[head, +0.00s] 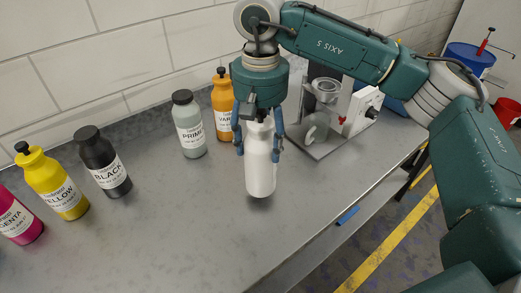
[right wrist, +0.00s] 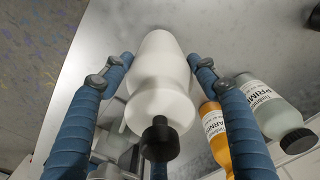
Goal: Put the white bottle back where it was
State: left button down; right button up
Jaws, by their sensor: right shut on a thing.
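The white bottle (head: 261,174) is upright between the fingers of my right gripper (head: 258,152), which is shut on it around its upper part. A dark shadow lies right under its base; I cannot tell whether it touches the counter or hangs just above it. In the right wrist view the white bottle (right wrist: 162,88) shows its black cap (right wrist: 160,138) toward the camera, with a blue finger of the right gripper (right wrist: 160,72) on either side. In the head view the gripper hides the cap. My left gripper is not in view.
On the grey counter (head: 170,235), the grey primer bottle (head: 189,128) and orange varnish bottle (head: 222,105) stand left of the white bottle. Black (head: 104,165), yellow (head: 52,185) and magenta (head: 17,217) bottles stand further left. A machine (head: 335,110) stands behind right. The front counter is clear.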

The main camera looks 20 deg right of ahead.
aim_at(261, 111)
notch_tip(261, 111, down, 3)
jog(key=shift+f+p, duration=0.15)
jog(key=shift+p, duration=0.15)
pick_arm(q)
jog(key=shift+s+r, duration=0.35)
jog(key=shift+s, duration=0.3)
pick_arm(e)
jog(key=o, duration=1.9)
jog(key=shift+f, duration=0.15)
jog(key=shift+o, duration=0.2)
jog(key=shift+r, duration=0.45)
pick_arm(q)
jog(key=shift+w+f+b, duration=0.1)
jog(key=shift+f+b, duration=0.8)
jog(key=shift+b, duration=0.05)
pick_arm(e)
notch_tip(261, 111, up, 11)
jog(key=shift+s+r, duration=0.1)
jog(key=shift+r, duration=0.05)
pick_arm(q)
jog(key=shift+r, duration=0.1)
pick_arm(e)
jog(key=shift+r, duration=0.1)
